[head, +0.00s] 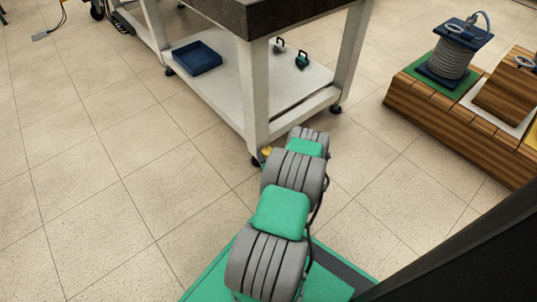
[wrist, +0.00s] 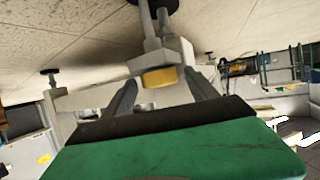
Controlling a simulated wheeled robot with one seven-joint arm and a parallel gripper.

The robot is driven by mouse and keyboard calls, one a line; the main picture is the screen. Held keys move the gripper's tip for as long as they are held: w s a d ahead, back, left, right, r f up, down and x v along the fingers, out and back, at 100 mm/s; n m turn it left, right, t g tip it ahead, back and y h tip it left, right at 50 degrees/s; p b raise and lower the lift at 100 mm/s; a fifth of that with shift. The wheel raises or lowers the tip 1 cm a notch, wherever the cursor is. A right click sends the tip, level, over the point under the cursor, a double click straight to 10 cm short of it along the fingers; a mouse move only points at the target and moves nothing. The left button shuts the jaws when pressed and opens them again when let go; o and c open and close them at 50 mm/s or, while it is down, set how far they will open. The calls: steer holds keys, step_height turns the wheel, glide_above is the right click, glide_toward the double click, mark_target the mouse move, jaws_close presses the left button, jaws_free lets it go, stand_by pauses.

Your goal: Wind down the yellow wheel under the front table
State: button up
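The yellow wheel (wrist: 158,77) sits on the stem of a levelling foot under a white leg of the front table (head: 256,95). It also shows as a small yellow patch in the head view (head: 266,151), beside the base of the near leg and partly hidden by my arm. The wrist view appears upside down, with the floor at the top. My gripper (wrist: 160,78) is open, with one dark finger on each side of the wheel in that view. A gap shows between each fingertip and the wheel. How deep the fingers reach is unclear. My arm hides the gripper in the head view.
A blue tray (head: 197,58) and green clamps (head: 302,60) lie on the table's lower shelf. A wooden platform (head: 455,115) at the right bears a grey coil (head: 450,60). The tiled floor at left (head: 80,180) is clear.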

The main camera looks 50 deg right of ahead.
steer(key=p+v, duration=0.3)
steer(key=v, duration=0.4)
steer(key=shift+s+a, duration=0.2)
steer(key=shift+s, duration=0.15)
